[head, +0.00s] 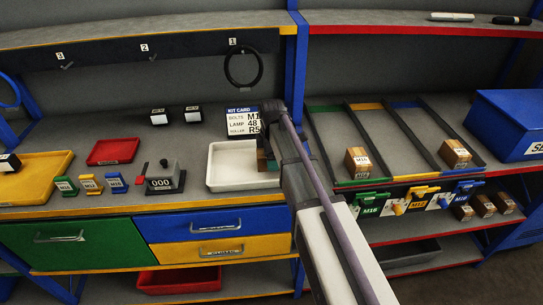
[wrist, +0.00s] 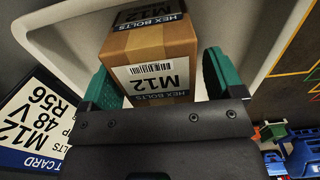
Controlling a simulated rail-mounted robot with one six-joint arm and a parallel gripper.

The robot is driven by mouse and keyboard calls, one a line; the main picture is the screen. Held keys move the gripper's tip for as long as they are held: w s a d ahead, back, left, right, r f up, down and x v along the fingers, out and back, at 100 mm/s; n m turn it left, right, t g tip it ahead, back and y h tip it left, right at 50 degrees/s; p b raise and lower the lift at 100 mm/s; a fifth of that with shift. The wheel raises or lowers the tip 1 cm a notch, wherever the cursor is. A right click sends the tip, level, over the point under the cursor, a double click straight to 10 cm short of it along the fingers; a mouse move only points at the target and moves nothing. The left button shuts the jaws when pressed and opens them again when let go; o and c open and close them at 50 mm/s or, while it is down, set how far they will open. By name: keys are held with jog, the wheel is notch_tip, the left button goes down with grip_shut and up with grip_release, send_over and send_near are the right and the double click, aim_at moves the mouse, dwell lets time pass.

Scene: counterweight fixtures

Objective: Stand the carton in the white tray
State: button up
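The white tray (head: 222,167) stands on the grey bench in the head view. My gripper (head: 266,162) is at the tray's right side, low over it. The tray's pale rim (wrist: 262,40) shows around the carton in the wrist view. My arm mostly hides the carton in the head view, and whether its base touches the tray is hidden.
A kit card (head: 242,120) reading M12, 48, R5 stands behind the tray. A black counter block (head: 163,178), a red tray (head: 113,151) and a yellow tray (head: 40,172) lie left. Lanes with cartons (head: 357,160) and a blue bin (head: 508,122) are right.

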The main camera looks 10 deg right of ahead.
notch_tip(320, 180, up, 13)
jog(key=p, duration=1.3)
jog(key=s+m, duration=1.6)
jog(key=s, duration=0.6)
jog(key=shift+a+f+m+b, duration=0.3)
jog(key=shift+f, duration=0.05)
notch_tip(320, 180, down, 8)
jog(key=b, duration=0.7)
jog(key=shift+r+b, duration=0.2)
jog(key=shift+b, duration=0.15)
